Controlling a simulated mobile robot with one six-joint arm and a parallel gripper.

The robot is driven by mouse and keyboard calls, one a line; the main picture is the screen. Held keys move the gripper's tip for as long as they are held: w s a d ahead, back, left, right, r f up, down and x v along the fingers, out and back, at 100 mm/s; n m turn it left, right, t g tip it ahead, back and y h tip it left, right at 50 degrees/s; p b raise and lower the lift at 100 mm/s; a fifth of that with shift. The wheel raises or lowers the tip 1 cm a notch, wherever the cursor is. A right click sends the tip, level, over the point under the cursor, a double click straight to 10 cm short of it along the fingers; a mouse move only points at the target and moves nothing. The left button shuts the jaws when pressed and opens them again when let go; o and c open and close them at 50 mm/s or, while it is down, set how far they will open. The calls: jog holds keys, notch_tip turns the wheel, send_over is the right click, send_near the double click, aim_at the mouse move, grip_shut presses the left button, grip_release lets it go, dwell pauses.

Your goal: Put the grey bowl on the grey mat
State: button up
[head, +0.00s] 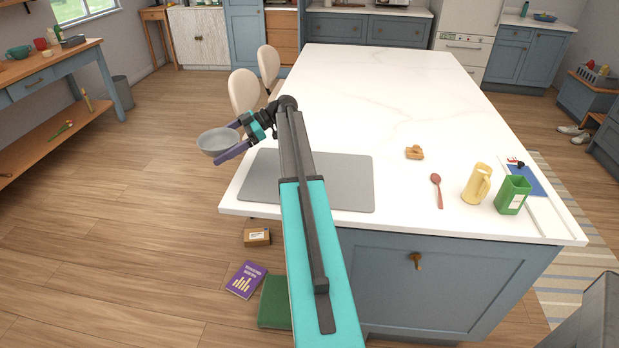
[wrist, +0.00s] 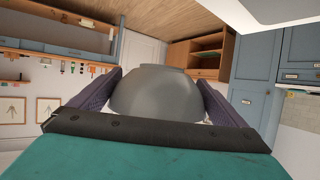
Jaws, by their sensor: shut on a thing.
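The grey bowl (head: 217,141) is held by my gripper (head: 229,143), out past the left edge of the island, above the wooden floor. In the head view the bowl looks roughly upright. In the wrist view the bowl (wrist: 155,95) sits between the two purple fingers of my gripper (wrist: 157,92), one on each side. The grey mat (head: 345,182) lies flat on the near left part of the white island top, to the right of the bowl. My arm crosses over the mat and hides part of it. The visible part of the mat is bare.
On the island (head: 400,100) stand a brown piece of food (head: 414,153), a red spoon (head: 437,190), a yellow jug (head: 476,184) and a green carton (head: 513,195), all right of the mat. Two chairs (head: 245,92) stand at its left side. Books and a box (head: 257,234) lie on the floor.

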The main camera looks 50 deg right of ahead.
jog(key=s+d+m+t, duration=0.1)
jog(key=s+d, duration=0.3)
jog(key=s, duration=0.1)
jog(key=s+d+f+m+t+h, duration=0.1)
jog(key=s+d, duration=0.3)
jog(key=s, duration=0.1)
jog(key=s+d+m+t, duration=0.1)
jog(key=s+d, duration=0.4)
jog(key=shift+s+d+f+h+b, duration=0.1)
jog(key=shift+s+f+h+b, duration=0.1)
jog(key=shift+s+h+b, duration=0.2)
jog(key=s+d+m+h, duration=0.1)
jog(key=s+d, duration=0.1)
jog(key=s, duration=0.4)
jog(key=s+d+f+m+t+h, duration=0.1)
jog(key=s+d, duration=0.2)
jog(key=s, duration=0.2)
jog(key=s+d+m+t, duration=0.1)
jog(key=s+d, duration=0.2)
jog(key=s, duration=0.3)
jog(key=shift+s+f+h+b, duration=0.15)
jog(key=shift+s+h+b, duration=0.15)
jog(key=shift+h+b, duration=0.1)
